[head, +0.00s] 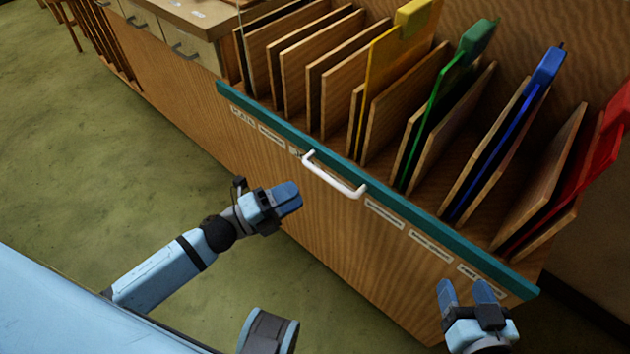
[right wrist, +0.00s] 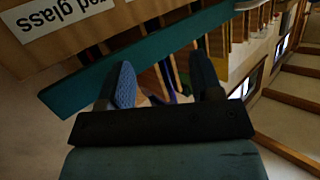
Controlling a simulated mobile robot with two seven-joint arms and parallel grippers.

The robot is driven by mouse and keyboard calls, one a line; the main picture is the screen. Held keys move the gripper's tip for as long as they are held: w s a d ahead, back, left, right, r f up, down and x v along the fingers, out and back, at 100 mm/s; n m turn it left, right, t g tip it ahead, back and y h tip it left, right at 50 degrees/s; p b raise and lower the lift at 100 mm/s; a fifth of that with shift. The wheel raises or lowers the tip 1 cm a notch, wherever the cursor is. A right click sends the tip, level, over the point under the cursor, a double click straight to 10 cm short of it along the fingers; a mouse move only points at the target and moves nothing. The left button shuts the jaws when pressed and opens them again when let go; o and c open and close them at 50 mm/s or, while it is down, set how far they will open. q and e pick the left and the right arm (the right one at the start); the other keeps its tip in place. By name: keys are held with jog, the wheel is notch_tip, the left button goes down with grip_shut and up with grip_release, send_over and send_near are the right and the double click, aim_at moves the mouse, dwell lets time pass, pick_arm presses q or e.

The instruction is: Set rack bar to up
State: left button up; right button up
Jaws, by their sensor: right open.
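The rack bar (head: 400,205) is a long teal bar across the front of the rack, with a white handle (head: 335,177) near its middle. It lies along the top edge of the wooden front panel, below the upright boards. In the right wrist view the teal bar (right wrist: 150,52) crosses just beyond my fingers. My left gripper (head: 287,197) is in front of the panel, left of and below the handle, apart from it; its fingers look close together, and the gap is unclear. My right gripper (head: 468,291) is open and empty, in front of the bar's right end. It also shows in the right wrist view (right wrist: 163,88).
Wooden boards and yellow (head: 395,40), green (head: 455,75), blue (head: 520,105) and red (head: 600,150) dividers stand in the rack. White labels (head: 385,213) are on the front panel. A drawer cabinet (head: 160,30) is at the upper left. Green floor (head: 90,170) is clear at left.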

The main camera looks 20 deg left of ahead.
pick_arm(q)
jog(key=v, duration=0.4)
jog(key=shift+s+a, duration=0.2)
jog(key=shift+s, duration=0.05)
pick_arm(e)
jog(key=shift+s+d+f, duration=0.1)
jog(key=shift+d+f, duration=0.15)
jog(key=shift+f, duration=0.15)
jog(key=shift+r, duration=0.15)
jog(key=shift+a, duration=0.15)
